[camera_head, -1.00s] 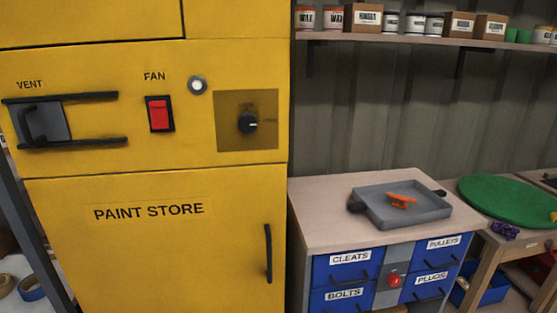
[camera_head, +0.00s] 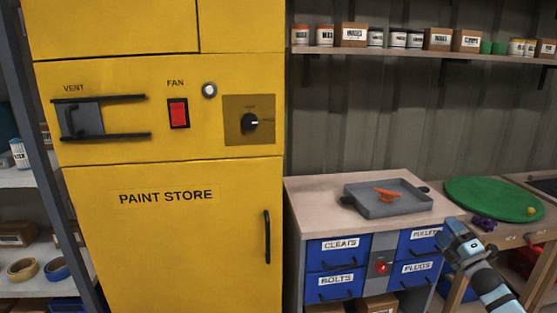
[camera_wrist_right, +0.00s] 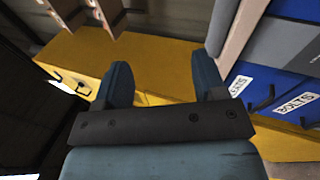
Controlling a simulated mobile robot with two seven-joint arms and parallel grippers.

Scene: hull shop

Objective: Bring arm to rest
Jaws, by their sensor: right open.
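My right gripper (camera_head: 452,232) shows at the lower right of the head view, in front of the right end of the drawer unit. In the right wrist view its two dark blue fingers stand apart with nothing between them (camera_wrist_right: 162,80). It is open and empty. My left gripper is not in view.
A yellow paint store cabinet (camera_head: 165,235) stands left, with a vent slide, red fan switch (camera_head: 178,113) and dial. The blue-drawer unit (camera_head: 310,195) bears a grey tray (camera_head: 390,211) with an orange cleat (camera_head: 386,194). A green disc (camera_head: 490,196) lies right.

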